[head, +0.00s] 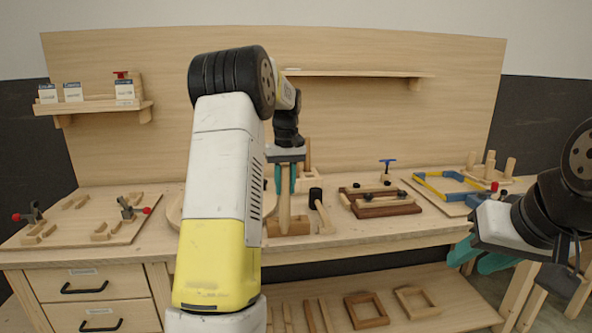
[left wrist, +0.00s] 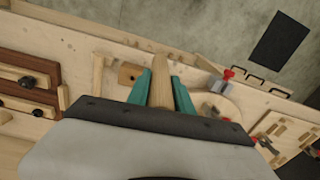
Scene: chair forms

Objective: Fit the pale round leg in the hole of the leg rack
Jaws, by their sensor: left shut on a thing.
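My left gripper (head: 285,184) is shut on the pale round leg (head: 284,212), which hangs upright below the teal fingers. In the left wrist view the leg (left wrist: 162,78) sits between the fingers of the left gripper (left wrist: 160,88). A wooden block, seemingly the leg rack (head: 300,227), lies low at the leg's lower end. In the left wrist view the rack (left wrist: 126,69) shows a dark hole to the left of the leg; the leg appears beside this hole. Whether the leg touches the rack cannot be told. My right gripper (head: 480,257) is open and empty, off the bench's front right.
A mallet (head: 319,203) stands close right of the rack. Behind it is a wooden holder (head: 312,183) with an upright stick. Dark clamped boards (head: 380,200) lie farther right, a toggle-clamp board (head: 90,222) at left. A shelf (head: 350,73) hangs behind.

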